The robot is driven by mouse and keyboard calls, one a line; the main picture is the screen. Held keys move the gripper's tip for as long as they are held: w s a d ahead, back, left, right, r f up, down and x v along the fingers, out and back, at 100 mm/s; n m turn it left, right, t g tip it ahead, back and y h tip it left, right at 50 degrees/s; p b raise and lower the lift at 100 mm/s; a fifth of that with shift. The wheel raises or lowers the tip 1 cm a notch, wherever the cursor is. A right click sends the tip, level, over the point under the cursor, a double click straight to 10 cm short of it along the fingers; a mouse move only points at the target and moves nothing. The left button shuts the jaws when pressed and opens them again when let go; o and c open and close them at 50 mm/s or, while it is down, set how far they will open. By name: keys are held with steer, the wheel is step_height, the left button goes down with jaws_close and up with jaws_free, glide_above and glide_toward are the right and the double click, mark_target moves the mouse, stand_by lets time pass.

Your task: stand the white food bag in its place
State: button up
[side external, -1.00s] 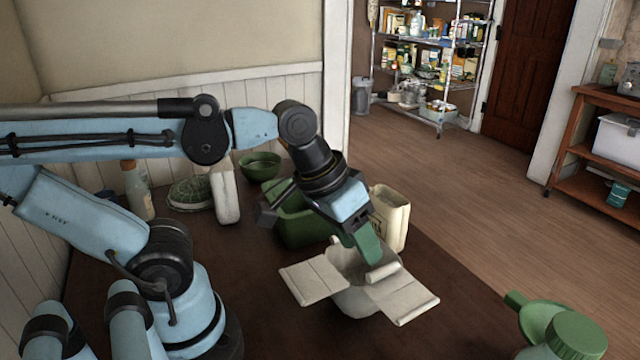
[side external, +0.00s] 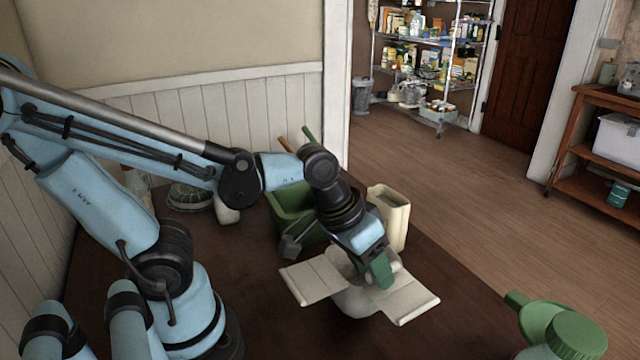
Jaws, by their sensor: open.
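A pale, off-white object with a rounded body and two flat panels spread to either side (side external: 318,280) stands on the dark brown table; I cannot tell whether it is the white food bag. My gripper (side external: 335,262) points down over its back rim, open. Its green finger (side external: 378,272) is at or just inside the pale opening; contact is unclear. Its dark finger (side external: 292,246) is out to the left. A smaller white upright item (side external: 227,210) is mostly hidden behind my arm. No marked place for the bag can be made out.
A green bin (side external: 288,203) and a cream open container (side external: 392,215) stand close behind my gripper. A dark green rounded item (side external: 190,197) is at the back left. A green-lidded jar (side external: 575,335) is at the front right. The table's right edge is near.

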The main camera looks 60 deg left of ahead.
jaws_close()
stand_by(0.3)
steer(key=shift+r, duration=0.15)
stand_by(0.3)
